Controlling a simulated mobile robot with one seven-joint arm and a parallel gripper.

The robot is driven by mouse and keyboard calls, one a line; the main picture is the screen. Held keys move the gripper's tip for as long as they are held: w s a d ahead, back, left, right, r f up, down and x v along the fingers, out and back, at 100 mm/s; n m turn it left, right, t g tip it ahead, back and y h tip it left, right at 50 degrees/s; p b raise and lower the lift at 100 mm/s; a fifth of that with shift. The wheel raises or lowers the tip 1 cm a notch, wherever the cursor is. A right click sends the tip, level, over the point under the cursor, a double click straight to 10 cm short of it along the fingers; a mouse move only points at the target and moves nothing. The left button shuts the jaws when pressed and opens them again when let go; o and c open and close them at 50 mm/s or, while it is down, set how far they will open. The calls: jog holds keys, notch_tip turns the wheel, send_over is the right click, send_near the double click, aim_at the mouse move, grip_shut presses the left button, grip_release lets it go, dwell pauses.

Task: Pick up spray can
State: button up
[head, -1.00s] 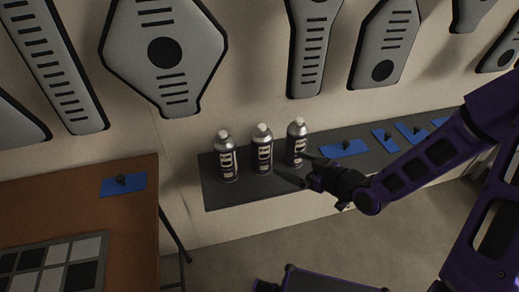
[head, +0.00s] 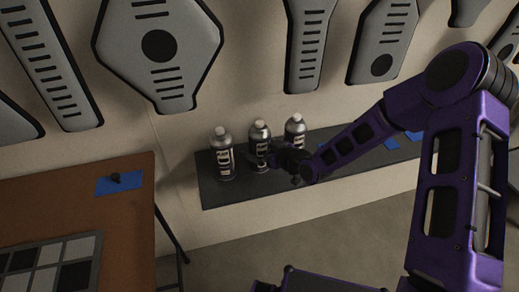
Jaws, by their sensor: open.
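Three spray cans with silver tops and dark labelled bodies stand upright in a row on a dark shelf (head: 215,192) against the wall. The left spray can (head: 223,155) is fully visible. The middle spray can (head: 260,146) is partly covered low on its right side by my gripper. The right spray can (head: 295,131) shows only its upper part above my gripper and wrist. My gripper (head: 266,158) is open, with its dark fingers at the middle can's lower right side. I cannot tell whether they touch or surround it.
Blue pads (head: 391,142) lie farther right on the shelf, partly behind my arm. A brown table (head: 80,195) at left holds a blue pad with a dark knob (head: 119,183) and a checkered panel (head: 45,265). Grey slotted panels (head: 158,45) hang on the wall above.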

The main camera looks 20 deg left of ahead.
aim_at(257, 122)
jog(key=shift+x, duration=0.95)
jog(key=shift+c, duration=0.2)
jog(key=shift+r, duration=0.1)
jog(key=c, duration=1.3)
notch_tip(257, 122, up, 10)
jog(key=shift+p, duration=0.75)
jog(key=shift+c, duration=0.2)
jog(key=o, duration=1)
grip_shut()
